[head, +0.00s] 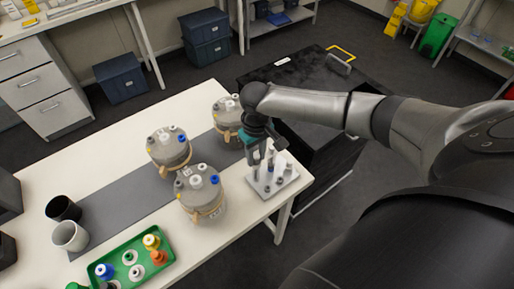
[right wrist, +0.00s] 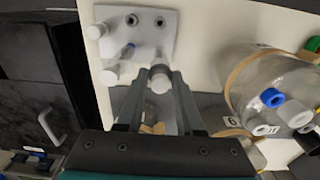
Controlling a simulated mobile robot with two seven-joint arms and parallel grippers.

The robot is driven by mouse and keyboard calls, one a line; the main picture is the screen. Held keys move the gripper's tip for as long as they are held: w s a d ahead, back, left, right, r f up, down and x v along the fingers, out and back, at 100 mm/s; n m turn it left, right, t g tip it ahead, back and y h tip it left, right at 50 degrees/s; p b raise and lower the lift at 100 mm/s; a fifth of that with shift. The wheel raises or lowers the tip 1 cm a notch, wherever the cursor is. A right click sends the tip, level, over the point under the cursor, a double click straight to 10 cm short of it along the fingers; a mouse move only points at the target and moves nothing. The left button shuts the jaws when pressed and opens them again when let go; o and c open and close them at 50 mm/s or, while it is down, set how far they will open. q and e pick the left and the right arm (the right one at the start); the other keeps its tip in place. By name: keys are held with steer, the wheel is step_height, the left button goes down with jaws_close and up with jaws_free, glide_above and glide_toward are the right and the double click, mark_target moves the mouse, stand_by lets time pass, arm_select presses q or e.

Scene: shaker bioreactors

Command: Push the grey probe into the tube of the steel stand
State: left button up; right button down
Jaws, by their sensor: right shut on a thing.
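The steel stand (head: 266,191) is a pale plate at the right end of the white table, with short upright tubes and dark holes. In the right wrist view its plate (right wrist: 170,42) shows at the top, with two open holes. My right gripper (head: 263,164) is above the stand, fingers pointing down. In the right wrist view its fingers (right wrist: 158,88) are shut on the grey probe (right wrist: 160,80), seen nearly end-on with a pale end. The probe overlaps the plate's near edge there; I cannot tell whether it is inside a tube. My left gripper is not in view.
Several round vessels (head: 203,194) with coloured caps stand left of the stand; one vessel (right wrist: 272,95) is close on the right in the wrist view. A green tray (head: 118,259) of caps and two cups (head: 69,236) are farther left. A black cabinet (head: 300,75) stands behind the arm.

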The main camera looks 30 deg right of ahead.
steer(key=shift+s+a+f, duration=0.1)
steer(key=shift+s+f, duration=0.25)
steer(key=shift+f, duration=0.2)
steer(key=shift+s+a+f, duration=0.1)
steer(key=shift+s+f, duration=0.2)
steer(key=shift+f, duration=0.2)
steer(key=shift+w+r+p, duration=0.35)
steer(key=shift+r+p, duration=0.25)
steer(key=shift+p, duration=0.5)
steer(key=shift+r, duration=0.1)
steer(key=shift+w+d+r+p, duration=0.1)
steer(key=shift+w+r+p, duration=0.1)
steer(key=shift+r+p, duration=0.55)
steer(key=shift+p, duration=0.3)
steer(key=shift+r+p, duration=0.8)
steer(key=shift+p, duration=0.2)
steer(key=shift+d+r, duration=0.1)
steer(key=shift+r, duration=0.05)
